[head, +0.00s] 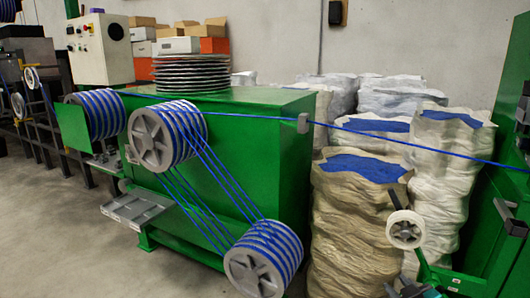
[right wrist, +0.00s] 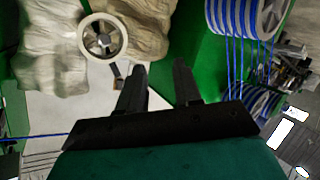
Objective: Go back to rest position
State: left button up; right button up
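The blue cable (head: 440,151) runs taut across the head view, from the left spools past the green machine (head: 250,130) to the right edge. It is wound in several strands around the grey-flanged spools (head: 152,139) and the lower spool (head: 254,274). My right gripper (head: 408,288) is at the bottom right of the head view, low and partly cut off by the frame edge. In the right wrist view its two dark fingers (right wrist: 158,78) stand apart with nothing between them. My left gripper is not in view.
Open sacks (head: 362,200) with blue contents stand right of the machine. A small white wheel (head: 405,230) on a green frame is just above my right gripper; it also shows in the right wrist view (right wrist: 102,37). Grey floor lies free at lower left.

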pick_arm(q)
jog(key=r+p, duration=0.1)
jog(key=p, duration=0.1)
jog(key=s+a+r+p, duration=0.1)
jog(key=p, duration=0.1)
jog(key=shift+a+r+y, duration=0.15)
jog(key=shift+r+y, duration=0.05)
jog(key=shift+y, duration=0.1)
pick_arm(e)
jog(key=s+a+f+g, duration=0.1)
jog(key=s+a+f, duration=0.1)
jog(key=s+a, duration=0.2)
jog(key=s+a+f+m+g+y, duration=0.1)
jog(key=s+a, duration=0.4)
jog(key=s, duration=0.6)
jog(key=s+a+f+m+g+y, duration=0.1)
jog(key=s+a+f, duration=0.3)
jog(key=s, duration=0.4)
jog(key=shift+a, duration=0.65)
jog(key=shift+s, duration=0.1)
